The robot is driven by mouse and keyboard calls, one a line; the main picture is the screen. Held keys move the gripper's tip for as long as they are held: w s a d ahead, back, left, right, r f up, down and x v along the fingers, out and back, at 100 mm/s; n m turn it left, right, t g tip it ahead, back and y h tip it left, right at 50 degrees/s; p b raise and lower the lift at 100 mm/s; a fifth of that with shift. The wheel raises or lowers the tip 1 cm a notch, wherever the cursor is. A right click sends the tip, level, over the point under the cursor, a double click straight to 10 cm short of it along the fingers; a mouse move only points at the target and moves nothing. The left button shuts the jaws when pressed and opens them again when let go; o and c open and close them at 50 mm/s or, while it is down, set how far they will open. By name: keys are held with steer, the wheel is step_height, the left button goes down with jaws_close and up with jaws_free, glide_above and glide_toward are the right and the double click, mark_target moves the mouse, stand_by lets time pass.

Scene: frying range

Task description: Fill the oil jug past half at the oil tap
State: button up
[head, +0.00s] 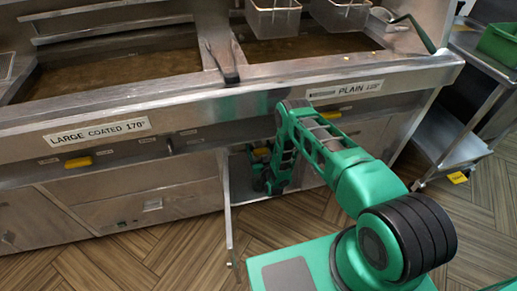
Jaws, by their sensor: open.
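My arm reaches over and down into an open cabinet (236,186) under the frying range. My gripper (270,187) is small, dark and partly hidden at the cabinet floor; it is open. I cannot make out an oil jug; the arm covers much of the opening. A small yellow part (261,152) shows behind the wrist inside the cabinet; I cannot tell whether it belongs to the tap. No oil flow can be seen.
The cabinet door (229,225) stands open toward me, left of my arm. Above are two oil vats (120,78) with hanging baskets (272,18). Yellow handles (78,162) sit on the front panel. A steel trolley (462,140) with a green bin (500,43) stands at right.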

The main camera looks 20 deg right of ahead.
steer(key=c, duration=1.1)
steer(key=shift+o, duration=0.2)
steer(key=shift+m, duration=0.3)
steer(key=m, duration=0.6)
steer(key=shift+d, duration=0.2)
steer(key=o, duration=1.1)
steer(key=shift+c, duration=0.2)
